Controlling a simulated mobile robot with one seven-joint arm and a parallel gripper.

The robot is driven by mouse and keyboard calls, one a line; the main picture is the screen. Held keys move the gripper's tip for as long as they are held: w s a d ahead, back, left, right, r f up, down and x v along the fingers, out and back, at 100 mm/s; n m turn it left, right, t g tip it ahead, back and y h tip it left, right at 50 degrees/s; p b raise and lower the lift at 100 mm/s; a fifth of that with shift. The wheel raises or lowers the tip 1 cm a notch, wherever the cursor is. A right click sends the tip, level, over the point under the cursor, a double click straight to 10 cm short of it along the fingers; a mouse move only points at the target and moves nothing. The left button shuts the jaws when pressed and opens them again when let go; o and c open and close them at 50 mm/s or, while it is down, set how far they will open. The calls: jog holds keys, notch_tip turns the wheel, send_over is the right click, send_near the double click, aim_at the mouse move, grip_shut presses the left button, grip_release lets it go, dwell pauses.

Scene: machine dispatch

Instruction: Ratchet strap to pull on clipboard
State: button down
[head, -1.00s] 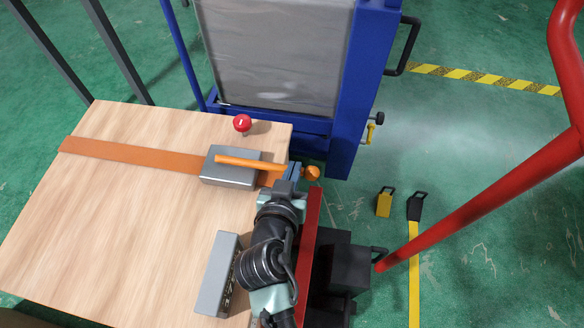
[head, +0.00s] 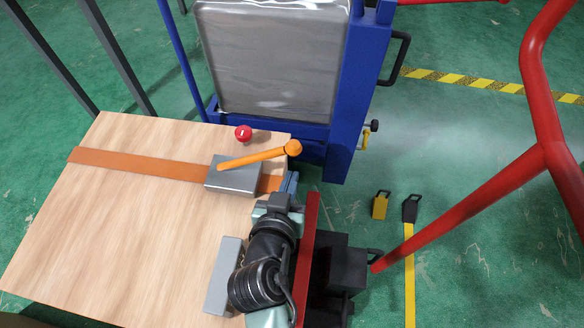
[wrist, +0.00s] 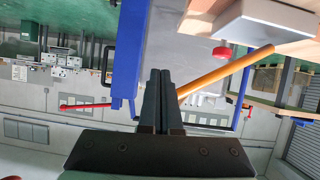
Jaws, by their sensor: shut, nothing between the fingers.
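The orange ratchet strap (head: 130,160) lies flat across the wooden top. Its grey ratchet block (head: 232,179) sits near the right edge of the top. An orange handle (head: 252,158) with a round knob slants up to the right from the block. My gripper (head: 291,181) is shut and empty, just below the knob and right of the block. In the wrist view, the handle (wrist: 215,72) runs down to the right side of my shut fingers (wrist: 160,75); I cannot tell whether they touch. I cannot make out a clipboard.
A red mushroom button (head: 243,133) stands behind the block. A grey box (head: 222,275) lies on the top beside my arm. A blue frame (head: 360,90) holding a wrapped load stands behind. A red rail (head: 470,210) crosses at the right.

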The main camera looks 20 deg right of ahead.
jog(key=v, duration=0.5)
jog(key=shift+s+r, duration=0.15)
jog(key=shift+r, duration=0.1)
jog(key=shift+a+r, duration=0.1)
dwell(0.5)
jog(key=w+a+r+n+t+y, duration=0.1)
jog(key=w+a+r+t, duration=0.2)
jog(key=r, duration=0.6)
jog(key=w+r+t+y, duration=0.15)
jog(key=w+r, duration=0.25)
jog(key=r, duration=0.5)
jog(key=w+a+r+n+t, duration=0.15)
jog(key=w+r+t, duration=0.25)
jog(key=r, duration=0.5)
jog(key=s+a+r+n+t+y+p, duration=0.1)
jog(key=s+a+r+t+y, duration=0.15)
jog(key=r, duration=0.75)
jog(key=s+a+r+n+t+y, duration=0.1)
jog(key=s+r+n+t, duration=0.2)
jog(key=r, duration=0.6)
jog(key=s+a+r+t+y+p, duration=0.1)
jog(key=s+a+r+t+y, duration=0.3)
jog(key=r, duration=0.6)
notch_tip(320, 180, up, 19)
jog(key=d+g+h+p, duration=0.1)
jog(key=h+p, duration=0.1)
jog(key=p, duration=1.7)
jog(key=shift+d, duration=0.35)
